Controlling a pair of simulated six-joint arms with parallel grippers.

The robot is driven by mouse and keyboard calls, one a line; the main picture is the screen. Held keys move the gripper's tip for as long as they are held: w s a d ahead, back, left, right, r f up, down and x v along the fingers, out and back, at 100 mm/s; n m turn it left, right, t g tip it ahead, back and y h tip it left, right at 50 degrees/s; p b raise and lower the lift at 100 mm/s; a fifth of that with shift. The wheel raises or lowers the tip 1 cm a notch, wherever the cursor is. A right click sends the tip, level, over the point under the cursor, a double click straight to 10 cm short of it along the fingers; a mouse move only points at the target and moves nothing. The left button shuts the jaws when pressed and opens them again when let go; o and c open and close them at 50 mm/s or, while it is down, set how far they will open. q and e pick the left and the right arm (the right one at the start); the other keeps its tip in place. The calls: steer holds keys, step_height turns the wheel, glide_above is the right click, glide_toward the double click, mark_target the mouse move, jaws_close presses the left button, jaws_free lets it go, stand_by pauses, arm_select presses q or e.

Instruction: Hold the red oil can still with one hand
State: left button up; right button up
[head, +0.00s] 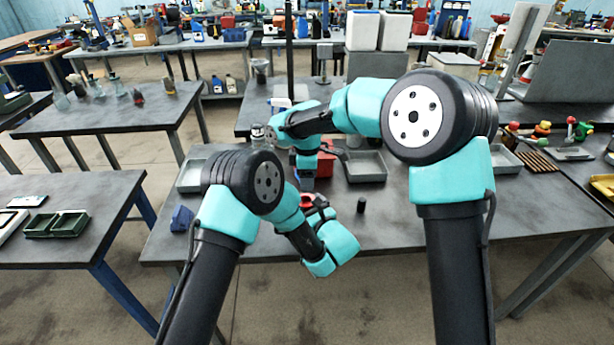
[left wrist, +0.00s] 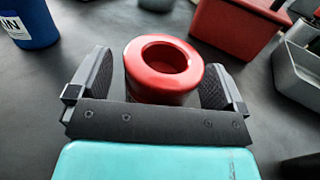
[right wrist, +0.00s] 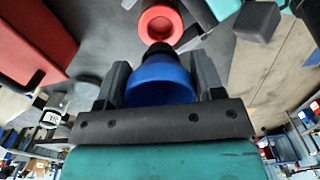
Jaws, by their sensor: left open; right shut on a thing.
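The red oil can (head: 307,199) stands on the middle table. In the left wrist view its round red top (left wrist: 165,58) with a wide opening is between the two fingers. My left gripper (left wrist: 158,85) is open around it, with a visible gap at the right finger. My right gripper (right wrist: 160,85) is shut on a blue container (right wrist: 160,82) with a black neck. In the right wrist view that neck points toward a red ring (right wrist: 160,22). The lower part of the red can is hidden behind my left gripper.
A red box (head: 325,166) stands behind the red can, with a grey tray (head: 365,178) to its right. A small black cylinder (head: 361,205) stands right of the can. A dark blue item (head: 182,219) sits at the table's left. The table front is clear.

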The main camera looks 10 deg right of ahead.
arm_select(q)
steer(key=v, duration=1.1)
steer(key=shift+s, duration=0.15)
